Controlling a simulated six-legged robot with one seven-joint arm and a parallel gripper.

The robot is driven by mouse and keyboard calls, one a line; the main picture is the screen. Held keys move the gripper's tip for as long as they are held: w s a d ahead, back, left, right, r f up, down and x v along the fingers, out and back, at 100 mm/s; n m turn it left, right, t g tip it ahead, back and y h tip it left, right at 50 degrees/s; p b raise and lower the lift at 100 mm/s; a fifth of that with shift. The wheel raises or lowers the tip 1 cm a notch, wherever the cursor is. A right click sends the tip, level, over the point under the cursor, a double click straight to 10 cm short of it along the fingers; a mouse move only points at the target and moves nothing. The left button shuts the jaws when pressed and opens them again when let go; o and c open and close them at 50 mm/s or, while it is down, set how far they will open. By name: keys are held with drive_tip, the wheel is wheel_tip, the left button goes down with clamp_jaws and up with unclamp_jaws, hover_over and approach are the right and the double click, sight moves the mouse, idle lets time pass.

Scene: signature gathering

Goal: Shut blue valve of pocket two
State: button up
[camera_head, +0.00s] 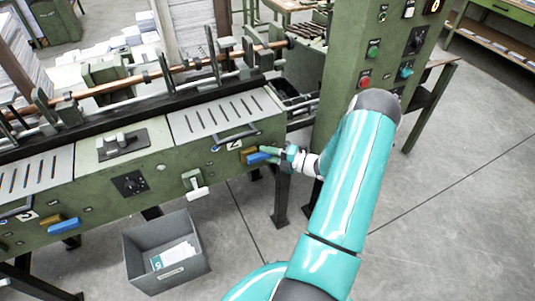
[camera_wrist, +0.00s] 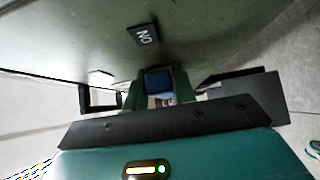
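The blue valve handle (camera_head: 258,158) of pocket two sticks out from the right end of the green machine's front, below the plate marked 2 (camera_head: 233,145). A yellow-orange handle (camera_head: 249,149) sits just behind it. My gripper (camera_head: 281,155) is at the right of the blue handle, close to it. In the wrist view the blue handle (camera_wrist: 158,82) lies between the spread dark fingers of my gripper (camera_wrist: 160,97), with visible gaps at its sides. The gripper looks open. Contact with the handle cannot be told.
Another blue handle (camera_head: 64,226) shows on the machine front at left. A white lever (camera_head: 196,186) hangs nearer the middle. A grey bin (camera_head: 166,253) with papers stands on the floor below. A green control cabinet (camera_head: 340,75) rises behind my arm. The floor at right is clear.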

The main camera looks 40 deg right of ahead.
clamp_jaws()
